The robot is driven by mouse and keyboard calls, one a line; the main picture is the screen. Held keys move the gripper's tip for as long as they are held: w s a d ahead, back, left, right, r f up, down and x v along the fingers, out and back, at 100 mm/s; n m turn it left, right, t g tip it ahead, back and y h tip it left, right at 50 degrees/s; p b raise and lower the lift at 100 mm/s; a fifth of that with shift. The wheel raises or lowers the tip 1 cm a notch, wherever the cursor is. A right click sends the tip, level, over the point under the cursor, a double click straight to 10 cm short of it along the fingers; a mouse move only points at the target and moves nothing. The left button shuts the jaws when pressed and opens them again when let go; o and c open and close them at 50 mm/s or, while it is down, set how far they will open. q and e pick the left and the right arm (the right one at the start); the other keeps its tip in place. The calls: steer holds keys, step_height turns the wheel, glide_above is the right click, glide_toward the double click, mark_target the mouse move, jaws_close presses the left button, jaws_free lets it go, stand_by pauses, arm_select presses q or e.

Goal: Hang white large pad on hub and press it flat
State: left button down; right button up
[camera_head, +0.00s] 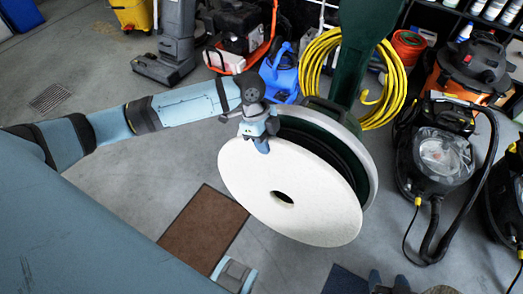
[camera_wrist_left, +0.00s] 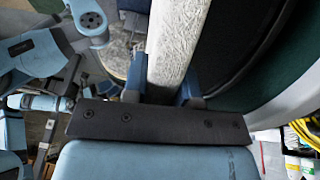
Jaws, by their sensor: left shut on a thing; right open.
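The white large pad (camera_head: 315,215) is a thick round disc with a dark centre hole, tilted in the middle of the head view. My left gripper (camera_head: 262,143) is shut on its upper edge. In the left wrist view the pad's pale edge (camera_wrist_left: 175,45) stands between my two blue fingers. Behind the pad is the machine's dark round face (camera_head: 335,150) with a pale rim, under a dark green body (camera_head: 355,60). The hub is hidden behind the pad. A gap shows between pad and face at upper right. My right gripper (camera_head: 388,284) is open at the bottom edge, partly cut off.
A brown mat (camera_head: 203,230) lies on the grey floor left of the pad. A black vacuum (camera_head: 440,160) with a hose stands at the right. A yellow coiled hose (camera_head: 390,90) and a blue machine (camera_head: 280,75) are behind.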

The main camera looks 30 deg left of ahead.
arm_select(q)
steer(key=shift+w+f+b, duration=0.2)
steer(key=shift+w+b, duration=0.35)
steer(key=shift+w, duration=0.2)
steer(key=shift+w+d+r, duration=0.1)
steer(key=shift+w+r, duration=0.05)
steer(key=shift+w, duration=0.2)
steer(key=shift+p, duration=0.3)
steer(key=shift+w+p, duration=0.35)
steer(key=shift+w, duration=0.05)
steer(key=shift+w, duration=0.1)
